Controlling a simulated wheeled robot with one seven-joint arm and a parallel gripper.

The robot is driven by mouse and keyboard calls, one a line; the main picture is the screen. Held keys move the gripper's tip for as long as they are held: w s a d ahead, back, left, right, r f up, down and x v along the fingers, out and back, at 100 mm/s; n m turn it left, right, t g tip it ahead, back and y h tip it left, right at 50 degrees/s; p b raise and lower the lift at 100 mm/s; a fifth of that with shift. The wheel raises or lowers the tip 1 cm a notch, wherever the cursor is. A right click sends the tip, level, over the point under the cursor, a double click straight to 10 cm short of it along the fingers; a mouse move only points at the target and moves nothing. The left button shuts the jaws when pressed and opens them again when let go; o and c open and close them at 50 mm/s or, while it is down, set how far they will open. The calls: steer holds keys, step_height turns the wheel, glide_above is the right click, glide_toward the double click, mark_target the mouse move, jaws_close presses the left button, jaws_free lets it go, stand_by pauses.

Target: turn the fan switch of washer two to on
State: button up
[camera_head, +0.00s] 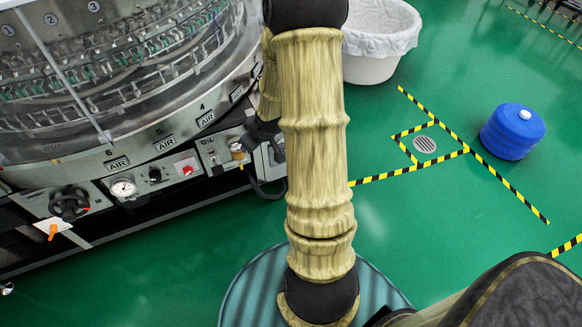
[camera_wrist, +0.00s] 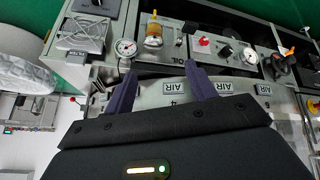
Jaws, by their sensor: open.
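The washer (camera_head: 150,145) stands at the left in the head view, with small control panels along its lower edge. One panel carries a gauge (camera_head: 123,187), a black knob (camera_head: 154,174) and a red button (camera_head: 187,169). A large black rotary switch (camera_head: 70,203) sits further left. I cannot read which control is the fan switch. In the wrist view the panels appear upside down, with the red button (camera_wrist: 204,41), the black knob (camera_wrist: 226,50) and the rotary switch (camera_wrist: 283,62). My gripper (camera_wrist: 160,68) is open and empty, its two purple fingers pointing toward the panels, apart from the knob.
A white lined bin (camera_head: 377,45) and a blue container (camera_head: 512,131) stand on the green floor beyond my arm. Black-and-yellow tape surrounds a floor drain (camera_head: 425,144). An orange-handled part (camera_head: 52,232) projects at the lower left. Floor in front of the washer is clear.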

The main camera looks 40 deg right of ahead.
steer(key=s+d+f+t+h+b, duration=0.1)
steer(key=d+f+t+b, duration=0.2)
steer(key=d+f+b, duration=0.4)
steer(key=s+d+f+m+t+b, duration=0.1)
steer(key=d+f+t+b, duration=0.3)
steer(key=d+f+b, duration=0.3)
steer(key=s+d+f+m+t+h+b, duration=0.1)
steer(key=d+f+t+b, duration=0.3)
steer(key=f+b, duration=1.1)
steer(key=d+f, duration=0.3)
steer(key=f, duration=0.8)
steer(key=shift+d+f+h, duration=0.3)
steer(key=shift+d+f, duration=0.05)
steer(key=shift+f, duration=0.05)
steer(key=w+d+b, duration=0.2)
steer(key=w+b, duration=0.6)
steer(key=w, duration=0.9)
steer(key=shift+d+b, duration=0.3)
steer(key=shift+d, duration=0.1)
